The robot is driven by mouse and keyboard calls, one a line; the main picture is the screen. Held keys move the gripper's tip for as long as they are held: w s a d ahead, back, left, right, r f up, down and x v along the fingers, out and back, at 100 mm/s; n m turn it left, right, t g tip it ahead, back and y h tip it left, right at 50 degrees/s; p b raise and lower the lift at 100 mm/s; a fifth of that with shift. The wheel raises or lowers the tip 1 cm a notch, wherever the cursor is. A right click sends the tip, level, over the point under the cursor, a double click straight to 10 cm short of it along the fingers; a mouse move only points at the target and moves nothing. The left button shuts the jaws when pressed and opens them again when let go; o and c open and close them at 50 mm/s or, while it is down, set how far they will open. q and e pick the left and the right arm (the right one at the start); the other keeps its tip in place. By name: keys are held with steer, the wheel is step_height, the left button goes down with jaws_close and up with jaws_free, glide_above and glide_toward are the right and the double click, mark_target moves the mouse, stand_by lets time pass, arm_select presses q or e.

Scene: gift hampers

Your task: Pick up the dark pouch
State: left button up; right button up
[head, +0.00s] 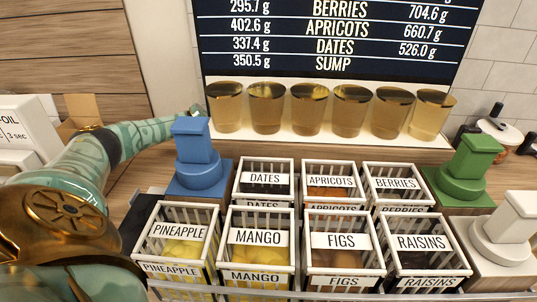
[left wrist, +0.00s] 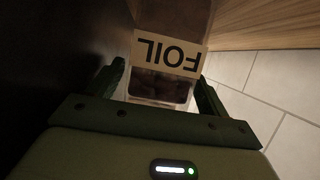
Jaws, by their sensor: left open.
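No pouch can be made out clearly. In the left wrist view, a container (left wrist: 160,93) bears a pale FOIL label (left wrist: 168,53), seen upside down. A dark shape (left wrist: 160,84) shows below the label; I cannot tell if it is the dark pouch. My left gripper (left wrist: 160,85) is open, its two fingers apart on either side of the container's near end, with nothing seen gripped. In the head view my left arm comes in from the left, and its fingers cannot be made out. My right gripper is in neither view.
Labelled crates, among them PINEAPPLE (head: 155,268) and DATES (head: 265,179), fill the middle. A blue stand (head: 196,155) is left of them, a green one (head: 468,165) right. Amber cups (head: 309,108) line the back.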

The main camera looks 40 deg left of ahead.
arm_select(q)
steer(key=shift+x, duration=0.95)
steer(key=shift+r, duration=0.1)
steer(key=shift+c, duration=0.6)
steer(key=c, duration=1.2)
